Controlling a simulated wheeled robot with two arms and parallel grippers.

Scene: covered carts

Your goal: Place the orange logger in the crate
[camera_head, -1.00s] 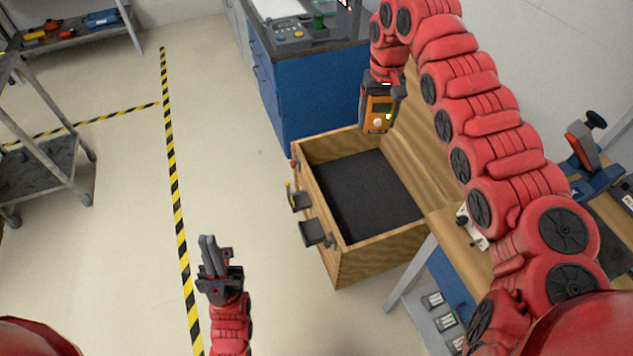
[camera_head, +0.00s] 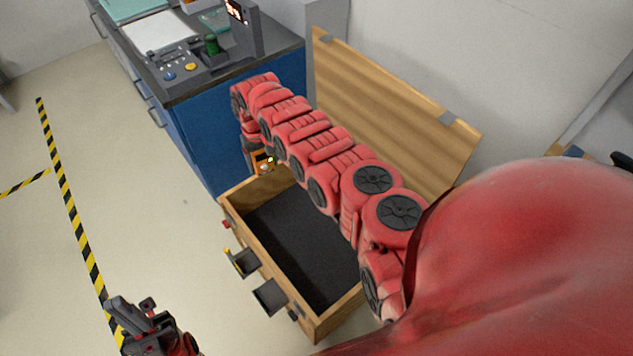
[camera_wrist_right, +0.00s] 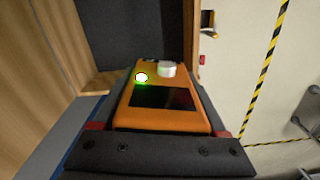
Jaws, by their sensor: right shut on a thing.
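The orange logger (camera_head: 263,161) is held by my right gripper (camera_head: 254,152), above the far end of the crate. My own arm hides part of it. In the right wrist view the orange logger (camera_wrist_right: 165,100), with a dark screen, white knob and green light, sits between the jaws of my right gripper (camera_wrist_right: 165,135). The open wooden crate (camera_head: 230,200) has a dark lining, and its lid (camera_head: 385,95) stands raised at the back. The dark interior also shows beyond the logger in the right wrist view. My left gripper (camera_head: 135,318) is at the lower left, away from the crate, its fingers seeming close together.
A blue cabinet (camera_head: 205,140) with a control panel (camera_head: 190,68) on top stands behind the crate. Dark latches (camera_head: 268,297) stick out from the crate's near left side. The floor to the left, with yellow-black tape (camera_head: 75,220), is clear.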

